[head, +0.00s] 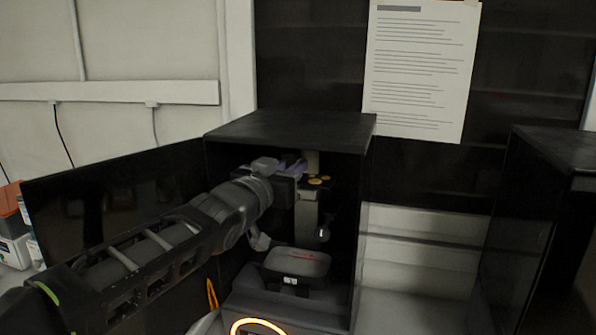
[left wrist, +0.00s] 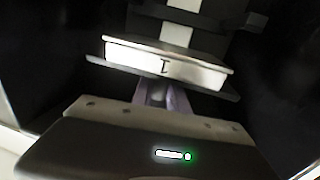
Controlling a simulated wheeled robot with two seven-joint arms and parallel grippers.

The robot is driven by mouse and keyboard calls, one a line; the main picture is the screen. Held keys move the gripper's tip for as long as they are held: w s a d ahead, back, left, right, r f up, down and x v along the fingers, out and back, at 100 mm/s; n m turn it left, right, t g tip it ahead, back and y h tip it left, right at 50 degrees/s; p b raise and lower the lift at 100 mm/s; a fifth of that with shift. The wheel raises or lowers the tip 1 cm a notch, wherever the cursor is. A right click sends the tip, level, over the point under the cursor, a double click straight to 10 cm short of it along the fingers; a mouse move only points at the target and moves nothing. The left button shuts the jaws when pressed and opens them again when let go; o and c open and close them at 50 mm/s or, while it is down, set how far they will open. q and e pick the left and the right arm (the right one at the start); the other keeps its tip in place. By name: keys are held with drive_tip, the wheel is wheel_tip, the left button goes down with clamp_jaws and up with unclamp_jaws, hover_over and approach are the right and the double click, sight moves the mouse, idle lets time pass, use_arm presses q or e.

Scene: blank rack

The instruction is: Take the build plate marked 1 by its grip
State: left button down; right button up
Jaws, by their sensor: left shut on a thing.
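The build plate (left wrist: 165,66) shows in the left wrist view as a pale block with a dark mark like a 1 on its front face. My left gripper (left wrist: 163,97) has purple fingers that reach up to the plate's near lower side. They are shut on its grip, which is mostly hidden between them. In the head view my left gripper (head: 290,167) is inside the upper part of an open black cabinet (head: 290,130). The arm hides most of the plate there. My right gripper is not in view.
A dark tray (head: 295,265) with a small white mark sits low in the cabinet, below my gripper. The cabinet's side walls are close around the arm. An open dark door (head: 110,190) stands left. Another black cabinet (head: 545,220) stands right.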

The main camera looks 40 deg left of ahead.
use_arm(q)
drive_tip(key=s+d+b, duration=0.1)
drive_tip(key=s+d, duration=0.1)
drive_tip(key=s, duration=0.5)
drive_tip(key=s+d+b, duration=0.1)
drive_tip(key=s+d, duration=0.2)
drive_tip(key=s, duration=0.4)
drive_tip(key=shift+b, duration=0.3)
drive_tip(key=shift+w+r, duration=0.1)
